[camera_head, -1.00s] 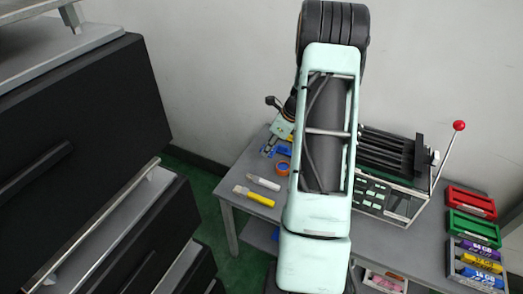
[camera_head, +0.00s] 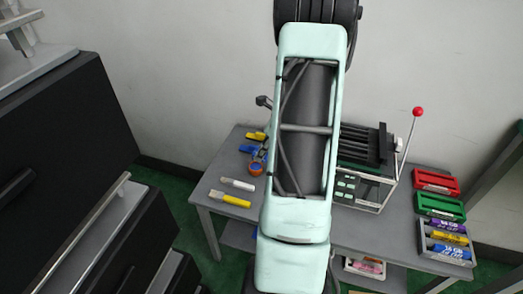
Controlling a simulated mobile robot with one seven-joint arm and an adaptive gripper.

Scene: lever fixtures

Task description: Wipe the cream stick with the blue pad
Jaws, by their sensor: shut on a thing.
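The cream stick (camera_head: 238,184) lies on the left part of the grey table, just behind a yellow stick. My own arm hangs across the middle of the view and hides most of my gripper (camera_head: 263,154). A small grey part of it shows at the left edge of the arm, above the tape roll. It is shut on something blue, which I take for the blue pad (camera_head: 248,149). The contact is too small and too covered to see clearly. The cream stick is nearer the front edge, apart from the gripper.
A yellow stick (camera_head: 231,199) lies by the front edge. A red-knobbed lever fixture (camera_head: 370,175) stands right of my arm. Red (camera_head: 436,182) and green (camera_head: 440,207) trays and a battery tray (camera_head: 446,258) are farther right.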

